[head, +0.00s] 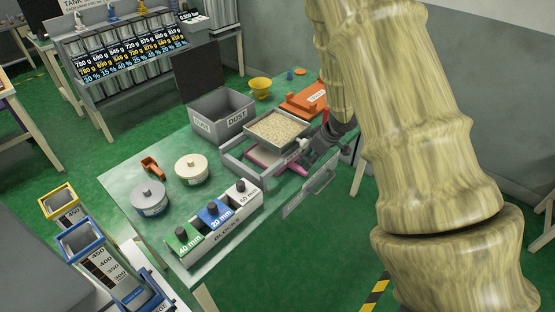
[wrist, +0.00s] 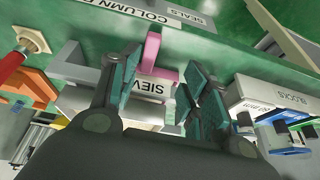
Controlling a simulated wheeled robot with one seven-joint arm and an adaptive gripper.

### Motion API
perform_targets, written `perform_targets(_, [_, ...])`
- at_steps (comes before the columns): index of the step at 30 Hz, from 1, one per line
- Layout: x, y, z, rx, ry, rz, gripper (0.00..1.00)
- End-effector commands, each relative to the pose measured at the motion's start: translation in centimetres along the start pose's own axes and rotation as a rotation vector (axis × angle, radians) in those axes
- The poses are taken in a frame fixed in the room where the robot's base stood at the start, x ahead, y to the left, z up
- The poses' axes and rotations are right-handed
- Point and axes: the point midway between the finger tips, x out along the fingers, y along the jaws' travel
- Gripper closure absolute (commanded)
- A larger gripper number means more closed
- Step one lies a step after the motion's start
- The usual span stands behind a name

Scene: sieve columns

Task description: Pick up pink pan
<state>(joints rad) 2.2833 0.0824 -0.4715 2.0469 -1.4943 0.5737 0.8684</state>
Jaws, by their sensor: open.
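The pink pan (head: 262,155) sits in the grey frame on the green table, under a grey tray of pale grains (head: 277,128) that hides most of it. Its pink handle sticks out to the right, close to my gripper (head: 303,150). In the wrist view, the pink handle (wrist: 152,48) shows between and just beyond the fingers of my gripper (wrist: 163,75). The gripper is open, with a label starting "SIEV" (wrist: 150,87) visible between its fingers. I cannot tell whether a finger touches the handle.
A block rack (head: 225,225) stands at the table's front, with a grey lidded pot (head: 149,200) and a cream one (head: 191,169) to its left. Behind are a grey DUST bin (head: 222,115), a yellow funnel (head: 260,87) and an orange item (head: 305,98).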

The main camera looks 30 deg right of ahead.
Motion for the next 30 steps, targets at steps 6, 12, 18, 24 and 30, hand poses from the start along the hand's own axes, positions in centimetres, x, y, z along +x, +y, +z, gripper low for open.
perform_targets(6, [-1.2,1.7,-0.7,-0.023,-0.006,0.016,0.54])
perform_targets(12, [0.8,1.7,-0.6,-0.022,-0.007,0.014,0.54])
perform_targets(18, [3.4,1.7,-0.6,-0.023,-0.007,0.015,0.54])
perform_targets(24, [4.5,1.7,-0.5,-0.022,-0.006,0.016,0.54])
perform_targets(30, [6.5,1.5,0.1,-0.022,-0.007,0.014,0.54])
